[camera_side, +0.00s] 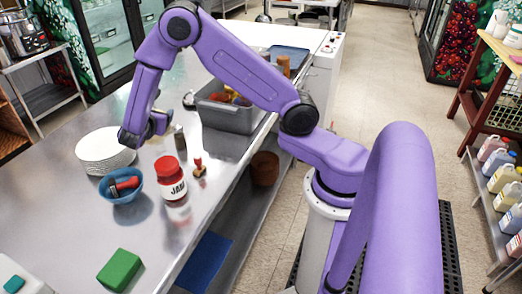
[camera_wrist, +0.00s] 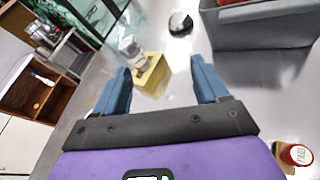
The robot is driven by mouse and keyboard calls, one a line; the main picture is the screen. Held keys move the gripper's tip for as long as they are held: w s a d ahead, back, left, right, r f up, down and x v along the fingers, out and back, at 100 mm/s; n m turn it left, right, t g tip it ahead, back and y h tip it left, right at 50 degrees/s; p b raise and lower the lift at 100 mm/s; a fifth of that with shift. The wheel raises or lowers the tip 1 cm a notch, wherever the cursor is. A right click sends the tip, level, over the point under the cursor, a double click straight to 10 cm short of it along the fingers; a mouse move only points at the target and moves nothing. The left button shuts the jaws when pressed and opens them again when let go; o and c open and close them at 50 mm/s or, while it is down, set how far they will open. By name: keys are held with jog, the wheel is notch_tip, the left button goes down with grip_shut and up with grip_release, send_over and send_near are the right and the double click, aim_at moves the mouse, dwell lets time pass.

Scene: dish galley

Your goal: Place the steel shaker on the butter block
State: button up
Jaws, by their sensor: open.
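The butter block (camera_wrist: 154,78) is a yellow block on the steel table, between and beyond my fingertips in the wrist view. A small silvery form, which looks like the steel shaker (camera_wrist: 132,49), appears upright on top of it. My gripper (camera_wrist: 160,82) is open, one blue finger either side of the block's place in the picture, with clear space at the fingers. In the side view my gripper (camera_side: 158,125) is low over the table, and my arm hides most of the block and the shaker. The wrist view does not show whether a finger touches either.
A grey bin (camera_side: 228,118) stands behind on the right. White plates (camera_side: 103,150), a blue bowl (camera_side: 122,194), a jam jar (camera_side: 172,182) and a red-handled stamp (camera_side: 199,168) stand near my gripper. A green block (camera_side: 119,270) lies in front.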

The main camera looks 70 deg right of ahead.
jog(key=s+a+r+m+g+y, duration=0.1)
jog(key=s+a+m+g+y, duration=0.1)
jog(key=s, duration=1)
jog(key=s+a+r+m+g+y, duration=0.1)
jog(key=s+a+m+g+y, duration=0.1)
jog(key=s+y, duration=0.5)
jog(key=s+a+r+m+g+y, duration=0.2)
jog(key=s+a, duration=0.4)
jog(key=s, duration=1.1)
jog(key=m+y, duration=0.1)
jog(key=y, duration=0.1)
jog(key=shift+s+m+y, duration=0.25)
jog(key=shift+m+y, duration=0.05)
